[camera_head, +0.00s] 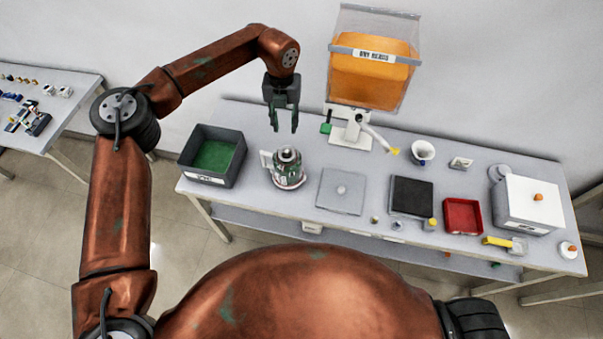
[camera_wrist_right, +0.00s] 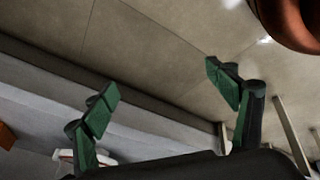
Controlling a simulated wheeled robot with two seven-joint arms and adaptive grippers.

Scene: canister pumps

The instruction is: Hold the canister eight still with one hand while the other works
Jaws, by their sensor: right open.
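A metal canister with a white handle on its left (camera_head: 288,168) stands upright on the table, between the dark bin and a flat grey plate; I cannot read a number on it. My left gripper (camera_head: 285,128) hangs above the canister, fingers down and apart, with nothing between them. It does not touch the canister. My right gripper (camera_wrist_right: 163,96) shows in the right wrist view, open and empty, its green finger pads wide apart over floor and table edge. It does not show in the head view.
A dark bin with a green inside (camera_head: 213,155) stands left of the canister. An orange-filled hopper (camera_head: 372,78) on a white stand rises behind. A grey plate (camera_head: 341,191), black pad (camera_head: 411,196), red tray (camera_head: 463,216) and white box (camera_head: 527,205) lie to the right.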

